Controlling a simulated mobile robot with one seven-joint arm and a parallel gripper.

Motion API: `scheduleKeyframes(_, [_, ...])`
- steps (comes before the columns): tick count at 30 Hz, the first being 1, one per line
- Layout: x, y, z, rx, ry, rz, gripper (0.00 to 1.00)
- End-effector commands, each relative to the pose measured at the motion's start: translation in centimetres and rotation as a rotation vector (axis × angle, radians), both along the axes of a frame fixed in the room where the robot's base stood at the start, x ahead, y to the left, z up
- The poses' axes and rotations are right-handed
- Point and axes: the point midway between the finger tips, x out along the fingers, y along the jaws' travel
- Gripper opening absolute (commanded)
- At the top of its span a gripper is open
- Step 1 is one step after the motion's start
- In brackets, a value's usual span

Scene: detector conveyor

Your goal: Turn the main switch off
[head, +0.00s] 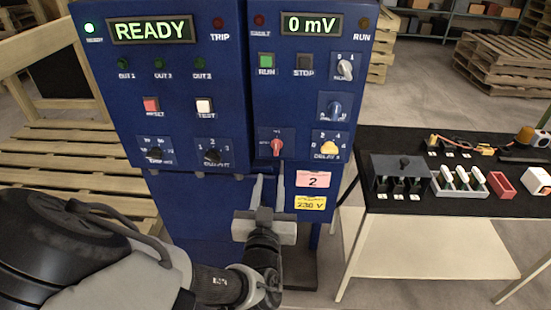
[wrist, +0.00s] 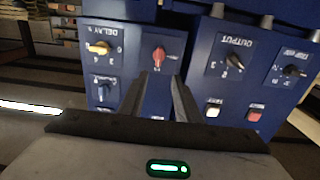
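The red rotary switch (head: 277,147) sits low on the right-hand blue panel, its handle pointing roughly up and down. I take it to be the main switch, but its label is too small to read. It also shows in the wrist view (wrist: 159,55), upside down, just beyond my fingertips. My gripper (head: 270,178) is just below the switch in the head view. Its two fingers are apart with nothing between them, and in the wrist view (wrist: 159,80) the gap lines up with the red switch. I see no clear contact.
A yellow delay knob (head: 329,148) is right of the red switch and a black output knob (head: 212,156) is to its left. Displays read READY (head: 152,31) and 0 mV (head: 312,24). A black-topped table (head: 400,225) with parts stands right; wooden pallets (head: 60,160) are left.

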Motion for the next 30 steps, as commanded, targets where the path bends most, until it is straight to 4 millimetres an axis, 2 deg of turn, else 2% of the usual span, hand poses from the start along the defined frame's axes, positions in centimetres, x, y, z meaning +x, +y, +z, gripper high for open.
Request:
scheduleKeyframes(1, [0.4,0.1,-1.0,0.006,-0.002,-0.001,0.30])
scheduleKeyframes(8, [1.9,-0.4,-1.1,0.005,0.002,-0.003,0.30])
scheduleKeyframes(14, [5.4,-0.6,-0.7,0.002,0.001,-0.005,0.30])
scheduleKeyframes(21, [10.4,-0.8,-0.3,-0.003,0.002,-0.005,0.30])
scheduleKeyframes(25, [12.2,-0.7,-0.3,-0.002,0.003,-0.003,0.30])
scheduleKeyframes(30, [13.4,-0.8,-0.2,-0.002,0.003,-0.003,0.30])
